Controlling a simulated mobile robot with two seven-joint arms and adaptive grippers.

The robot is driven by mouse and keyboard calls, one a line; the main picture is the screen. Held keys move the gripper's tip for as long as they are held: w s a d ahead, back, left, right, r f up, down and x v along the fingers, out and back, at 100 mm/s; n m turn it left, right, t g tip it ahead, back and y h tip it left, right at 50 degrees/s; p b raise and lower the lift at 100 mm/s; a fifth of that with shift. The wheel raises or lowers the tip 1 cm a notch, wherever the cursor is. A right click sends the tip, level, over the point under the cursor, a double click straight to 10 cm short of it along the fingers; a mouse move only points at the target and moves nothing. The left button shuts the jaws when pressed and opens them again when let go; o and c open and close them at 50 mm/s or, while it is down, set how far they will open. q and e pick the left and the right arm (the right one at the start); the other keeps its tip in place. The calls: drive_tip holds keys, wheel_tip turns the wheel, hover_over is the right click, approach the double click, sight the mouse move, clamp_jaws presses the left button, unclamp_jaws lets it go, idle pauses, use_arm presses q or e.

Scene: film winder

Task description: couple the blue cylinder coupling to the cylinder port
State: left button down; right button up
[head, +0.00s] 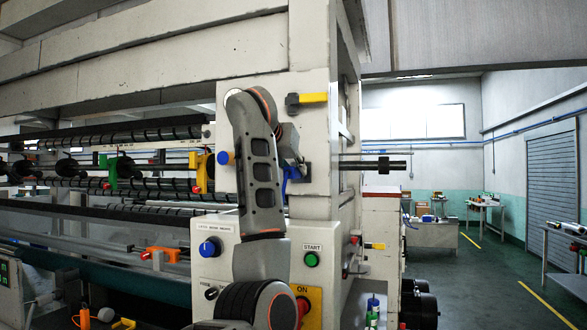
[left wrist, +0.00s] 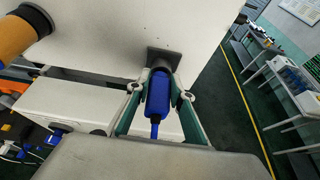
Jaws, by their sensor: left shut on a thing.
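The blue cylinder coupling (left wrist: 158,94) is between the fingers of my left gripper (left wrist: 161,82) in the left wrist view, with a blue hose running back from it. Its front end is at the dark round cylinder port (left wrist: 163,57) on a square plate on the pale machine frame. I cannot tell whether it is seated or only touching. In the head view my left gripper (head: 291,165) is at the frame post, and my arm partly hides it. A bit of the blue coupling (head: 290,178) shows beside the dark port plate (head: 307,172). My right gripper is not in view.
A yellow-handled valve (head: 306,98) sticks out above the port. A control panel with a green start button (head: 311,259) and a blue knob (head: 209,247) lies below. A dark shaft (head: 371,165) juts out right of the post. Open floor lies further right.

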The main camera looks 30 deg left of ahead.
use_arm(q)
drive_tip(key=shift+w, duration=0.2)
drive_tip(key=c, duration=1.7)
unclamp_jaws()
drive_tip(key=v, duration=1.2)
